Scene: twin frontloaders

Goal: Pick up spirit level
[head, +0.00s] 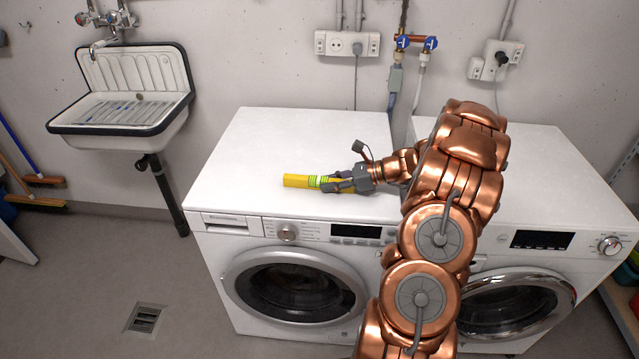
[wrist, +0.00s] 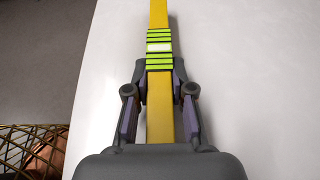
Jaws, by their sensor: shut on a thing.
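The spirit level is a yellow bar with a green-striped middle section around a pale window. In the head view the spirit level (head: 296,181) is over the top of the left washing machine (head: 270,135), near its front edge; I cannot tell whether it touches the surface. In the wrist view the spirit level (wrist: 159,110) runs lengthwise between the fingers. My gripper (head: 335,183) is shut on it. In the wrist view my gripper (wrist: 159,80) has a finger on each side of the bar, by the striped section. My palm hides the near end.
A second washing machine (head: 555,170) stands to the right, partly behind my arm. A white sink (head: 128,110) hangs on the wall at the left. Sockets (head: 347,43) and blue-handled taps (head: 415,43) are on the back wall. The left machine's top is otherwise clear.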

